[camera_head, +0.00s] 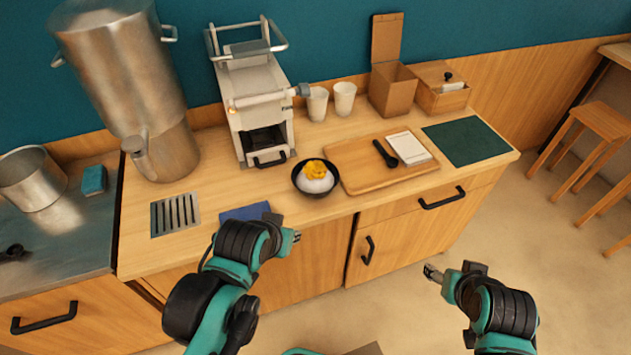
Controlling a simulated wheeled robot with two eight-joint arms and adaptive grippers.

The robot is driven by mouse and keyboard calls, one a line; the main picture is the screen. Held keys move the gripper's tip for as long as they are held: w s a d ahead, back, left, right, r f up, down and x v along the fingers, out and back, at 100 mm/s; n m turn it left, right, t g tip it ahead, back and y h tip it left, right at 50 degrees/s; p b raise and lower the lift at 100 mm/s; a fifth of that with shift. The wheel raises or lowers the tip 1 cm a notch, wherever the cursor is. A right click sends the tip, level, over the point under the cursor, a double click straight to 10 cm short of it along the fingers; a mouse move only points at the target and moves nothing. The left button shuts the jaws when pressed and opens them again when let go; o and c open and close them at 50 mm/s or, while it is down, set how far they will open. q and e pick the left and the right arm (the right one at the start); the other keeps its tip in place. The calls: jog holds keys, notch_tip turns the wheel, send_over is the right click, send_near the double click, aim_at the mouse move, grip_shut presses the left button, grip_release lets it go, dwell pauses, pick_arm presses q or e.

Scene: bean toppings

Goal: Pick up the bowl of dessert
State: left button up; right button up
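The bowl of dessert (314,184) is a black bowl with a white mound and yellow topping. It stands upright near the front edge of the wooden counter, in front of the white machine and beside the wooden tray. My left gripper (294,237) is in front of the counter edge, below and slightly left of the bowl, and apart from it. My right gripper (431,272) is over the floor in front of the cabinets, to the lower right of the bowl. Both grippers are too small to tell whether their fingers are open or shut. Neither shows anything held.
A wooden tray (365,184) with a black spoon (385,154) and white card (409,148) lies right of the bowl. Behind stand a white machine (262,115) and two paper cups (317,104). A blue cloth (243,212) lies left, near a metal drain grate (175,215).

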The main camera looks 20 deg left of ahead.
pick_arm(q)
jog(key=w+n+g+p, duration=0.1)
jog(key=w+n, duration=0.6)
jog(key=w, duration=0.1)
jog(key=n+g+h, duration=0.1)
jog(key=n, duration=0.7)
send_over(307, 194)
jog(key=s+a, duration=0.1)
jog(key=s, duration=0.1)
notch_tip(307, 194, down, 6)
jog(key=b+x, duration=0.2)
jog(key=x, duration=0.5)
jog(key=shift+s+d+f+b, duration=0.1)
jog(key=shift+s+f+b, duration=0.1)
jog(key=shift+b, duration=0.15)
jog(key=shift+r, duration=0.15)
jog(key=shift+c, duration=0.5)
grip_shut()
